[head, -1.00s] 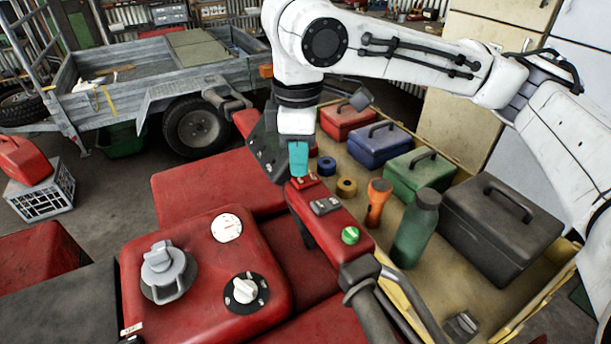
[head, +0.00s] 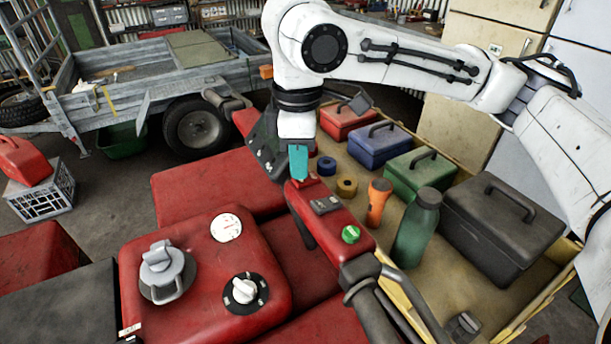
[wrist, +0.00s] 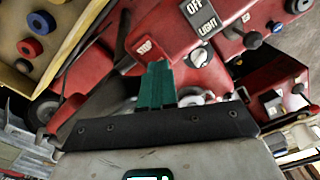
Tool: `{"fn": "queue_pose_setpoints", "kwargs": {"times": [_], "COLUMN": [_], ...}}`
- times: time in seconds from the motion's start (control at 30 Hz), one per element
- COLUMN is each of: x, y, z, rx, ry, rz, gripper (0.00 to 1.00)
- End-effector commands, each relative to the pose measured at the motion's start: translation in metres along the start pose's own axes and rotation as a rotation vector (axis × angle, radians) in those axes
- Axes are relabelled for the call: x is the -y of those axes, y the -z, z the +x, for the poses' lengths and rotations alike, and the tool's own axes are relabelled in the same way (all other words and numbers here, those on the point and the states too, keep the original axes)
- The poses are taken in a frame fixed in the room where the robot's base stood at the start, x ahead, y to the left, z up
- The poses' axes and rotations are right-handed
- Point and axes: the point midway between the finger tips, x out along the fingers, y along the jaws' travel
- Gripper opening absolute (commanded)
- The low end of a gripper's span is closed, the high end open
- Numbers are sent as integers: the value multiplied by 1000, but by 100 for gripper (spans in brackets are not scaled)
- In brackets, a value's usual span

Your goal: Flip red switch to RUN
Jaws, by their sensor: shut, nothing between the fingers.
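The red switch (head: 312,182) sits at the far end of the red handlebar switch housing (head: 335,224). My gripper (head: 299,178) is shut, with its teal fingers pointing down onto or just above the switch, partly hiding it. I cannot tell if they touch. In the wrist view, my shut gripper (wrist: 158,66) reaches up to the red switch (wrist: 145,47), where a STOP label shows. A RUN label is not readable. Beside it is a black switch (wrist: 202,24) marked OFF and LIGHT.
A green button (head: 350,235) sits on the housing near the grip. The red tank (head: 195,300) with a grey cap (head: 165,272) lies at front left. An orange torch (head: 377,205), a green bottle (head: 416,230) and several toolboxes stand on the bench to the right.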

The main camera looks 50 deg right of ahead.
Motion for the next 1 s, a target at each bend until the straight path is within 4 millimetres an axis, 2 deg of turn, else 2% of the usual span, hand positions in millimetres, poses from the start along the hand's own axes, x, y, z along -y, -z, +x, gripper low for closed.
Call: {"fn": "queue_pose_setpoints", "kwargs": {"times": [0.7,1.0], "x": [0,0], "y": [0,0], "z": [11,-3], "rx": [0,0], "ry": [0,0], "rz": [1,1], "gripper": [0,0]}}
